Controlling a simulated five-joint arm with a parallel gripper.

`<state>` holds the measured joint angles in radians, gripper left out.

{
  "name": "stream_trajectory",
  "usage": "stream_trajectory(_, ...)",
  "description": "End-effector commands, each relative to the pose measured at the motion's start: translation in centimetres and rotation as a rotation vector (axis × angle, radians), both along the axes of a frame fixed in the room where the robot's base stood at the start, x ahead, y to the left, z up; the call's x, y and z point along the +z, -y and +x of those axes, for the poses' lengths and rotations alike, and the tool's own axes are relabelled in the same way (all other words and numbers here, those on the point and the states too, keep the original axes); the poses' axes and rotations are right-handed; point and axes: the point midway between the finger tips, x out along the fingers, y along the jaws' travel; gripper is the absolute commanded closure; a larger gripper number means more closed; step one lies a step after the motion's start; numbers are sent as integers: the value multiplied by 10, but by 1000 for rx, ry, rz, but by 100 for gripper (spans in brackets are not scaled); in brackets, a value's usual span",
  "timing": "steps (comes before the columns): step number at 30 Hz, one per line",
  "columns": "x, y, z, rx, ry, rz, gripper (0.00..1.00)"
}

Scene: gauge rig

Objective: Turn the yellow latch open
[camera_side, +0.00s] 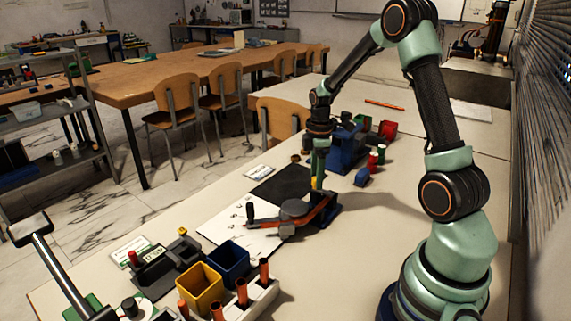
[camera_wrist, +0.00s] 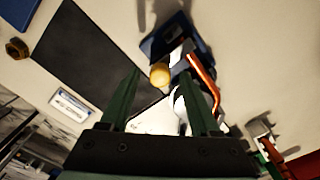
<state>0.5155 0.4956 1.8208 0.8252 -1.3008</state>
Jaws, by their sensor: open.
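The yellow latch (camera_side: 314,183) shows in the side view as a small upright yellow piece at the rig with a red-orange arm (camera_side: 322,212) and a grey round part (camera_side: 294,207). In the wrist view the latch shows a rounded yellow top (camera_wrist: 159,75) beside the rig's dark blue base (camera_wrist: 165,42) and the orange arm (camera_wrist: 204,78). My gripper (camera_side: 318,172) points down just above the latch. In the wrist view its green fingers (camera_wrist: 161,71) are apart, with the yellow top between their tips in the picture. I cannot tell whether they touch it.
A black mat (camera_side: 283,184) and a white marked sheet (camera_side: 232,222) lie left of the rig. A blue device (camera_side: 345,149) and small red and green pieces stand behind. Yellow (camera_side: 200,287) and blue (camera_side: 229,262) bins stand in front. The bench right of the rig is clear.

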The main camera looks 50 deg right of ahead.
Motion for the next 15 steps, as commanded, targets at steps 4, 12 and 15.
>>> stream_trajectory(4,0,0,0,0,0,0,41)
stream_trajectory(12,0,0,0,0,0,0,100)
stream_trajectory(15,0,0,0,-5,0,0,100)
